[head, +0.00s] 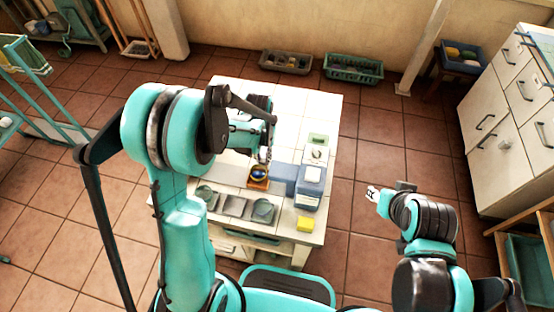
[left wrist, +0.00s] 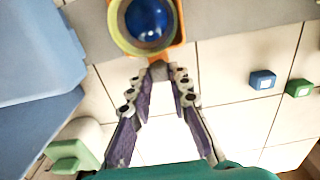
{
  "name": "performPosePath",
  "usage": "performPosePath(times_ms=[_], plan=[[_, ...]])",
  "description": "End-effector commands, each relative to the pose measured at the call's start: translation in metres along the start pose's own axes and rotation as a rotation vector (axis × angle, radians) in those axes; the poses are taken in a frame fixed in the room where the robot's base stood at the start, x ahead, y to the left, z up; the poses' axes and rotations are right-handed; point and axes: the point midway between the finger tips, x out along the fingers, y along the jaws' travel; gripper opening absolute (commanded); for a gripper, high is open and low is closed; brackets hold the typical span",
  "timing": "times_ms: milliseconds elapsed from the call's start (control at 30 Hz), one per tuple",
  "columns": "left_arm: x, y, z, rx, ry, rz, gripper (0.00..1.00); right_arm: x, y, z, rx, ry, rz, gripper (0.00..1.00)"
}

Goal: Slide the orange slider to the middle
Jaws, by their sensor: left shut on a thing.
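The orange slider (head: 258,184) sits on the grey rail (head: 281,171) on the tiled counter, carrying a round cup with a shiny blue ball (head: 258,173). In the left wrist view the slider (left wrist: 178,30) is at the top, on the grey rail (left wrist: 235,18). My left gripper (head: 263,155) is at the slider's far side. Its fingertips (left wrist: 159,72) meet at the slider's edge and are shut on a small part there; the fingers hide most of it. My right gripper (head: 374,193) is off the counter's right side, away from the slider; its jaw opening is unclear.
A blue-and-grey box (head: 308,187) stands at the rail's right. My left arm hides the counter's left part.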

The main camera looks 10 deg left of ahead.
Motion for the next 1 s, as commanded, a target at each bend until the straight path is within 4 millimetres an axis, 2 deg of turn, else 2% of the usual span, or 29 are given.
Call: performPosePath(times_ms=[33, 100, 200, 333, 600, 633, 700, 1000], plan=[[0.001, -0.015, 0.000, -0.007, 0.001, 0.000, 0.00, 0.002, 0.000, 0.001, 0.000, 0.000, 0.000, 0.40], [0.001, -0.031, 0.000, -0.006, 0.001, 0.000, 0.00, 0.003, 0.000, 0.002, 0.000, 0.000, 0.000, 0.40], [0.001, -0.046, 0.000, -0.004, 0.001, 0.000, 0.00, 0.003, 0.000, 0.002, 0.000, 0.000, 0.000, 0.40], [0.000, -0.054, 0.000, -0.001, 0.001, 0.000, 0.00, 0.004, 0.000, 0.003, 0.000, 0.000, 0.000, 0.40], [0.000, -0.054, 0.000, 0.001, 0.001, 0.000, 0.00, 0.003, 0.000, 0.002, 0.000, 0.000, 0.000, 0.40], [0.000, -0.054, 0.000, 0.001, 0.001, 0.000, 0.26, 0.003, 0.000, 0.002, 0.000, 0.000, 0.000, 0.40], [0.000, -0.054, 0.000, 0.000, 0.001, 0.000, 0.40, 0.003, 0.000, 0.002, 0.000, 0.000, 0.000, 0.40], [-0.001, -0.053, 0.000, 0.000, 0.001, 0.000, 0.40, 0.003, 0.000, 0.002, 0.000, 0.000, 0.000, 0.40]])
